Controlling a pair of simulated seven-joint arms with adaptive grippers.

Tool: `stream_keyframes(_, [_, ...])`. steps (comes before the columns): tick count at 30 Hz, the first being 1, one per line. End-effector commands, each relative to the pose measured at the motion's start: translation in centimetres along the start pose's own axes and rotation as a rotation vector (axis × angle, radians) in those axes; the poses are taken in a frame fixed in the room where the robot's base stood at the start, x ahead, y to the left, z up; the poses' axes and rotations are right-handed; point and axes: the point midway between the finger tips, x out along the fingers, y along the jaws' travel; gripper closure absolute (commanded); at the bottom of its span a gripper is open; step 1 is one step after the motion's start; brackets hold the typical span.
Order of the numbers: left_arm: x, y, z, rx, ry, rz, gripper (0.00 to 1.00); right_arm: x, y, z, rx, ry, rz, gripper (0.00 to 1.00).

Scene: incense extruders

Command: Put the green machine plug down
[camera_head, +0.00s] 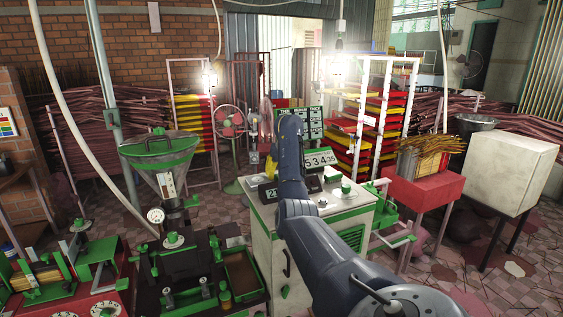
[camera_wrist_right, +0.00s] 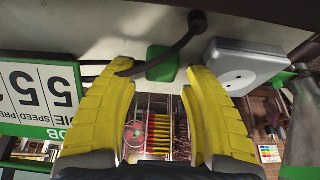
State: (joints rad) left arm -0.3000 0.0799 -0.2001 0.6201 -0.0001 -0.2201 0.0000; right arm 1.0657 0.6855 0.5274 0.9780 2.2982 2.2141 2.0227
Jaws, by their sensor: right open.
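The green machine plug (camera_wrist_right: 162,63) shows in the right wrist view. It lies against a pale surface (camera_wrist_right: 70,42), between and just beyond the tips of my right gripper (camera_wrist_right: 158,72). The yellow fingers are spread wide, with a visible gap on each side of the plug. A dark cord arcs over the plug. A grey socket box (camera_wrist_right: 245,66) sits beside it. In the head view my right gripper (camera_head: 269,170) is small and partly hidden by my arm, above the white machine cabinet (camera_head: 262,240); I cannot make out the plug there. My left gripper is out of view.
A number board (camera_head: 318,158) stands at the back of the cabinet; it shows upside down in the wrist view (camera_wrist_right: 40,95). A green-topped hopper (camera_head: 160,148) and green-black machines stand left. A red stand (camera_head: 425,187) and a white box (camera_head: 510,175) stand right.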

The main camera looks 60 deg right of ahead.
Motion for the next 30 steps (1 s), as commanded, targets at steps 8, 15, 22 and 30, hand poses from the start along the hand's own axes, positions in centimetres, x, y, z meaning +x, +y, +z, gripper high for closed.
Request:
stream_keyframes(8, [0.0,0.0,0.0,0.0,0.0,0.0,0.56,-4.2,0.0,-0.3,0.001,0.003,-0.001,0.5])
stream_keyframes(15, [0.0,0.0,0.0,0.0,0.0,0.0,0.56,-8.4,0.1,-0.3,0.002,0.003,0.0,0.5])
stream_keyframes(22, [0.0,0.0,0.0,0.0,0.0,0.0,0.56,-11.0,0.1,-0.2,0.001,0.0,0.0,0.5])
stream_keyframes(30, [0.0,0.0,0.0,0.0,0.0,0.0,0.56,-12.4,0.1,-0.2,0.001,0.001,0.0,0.5])
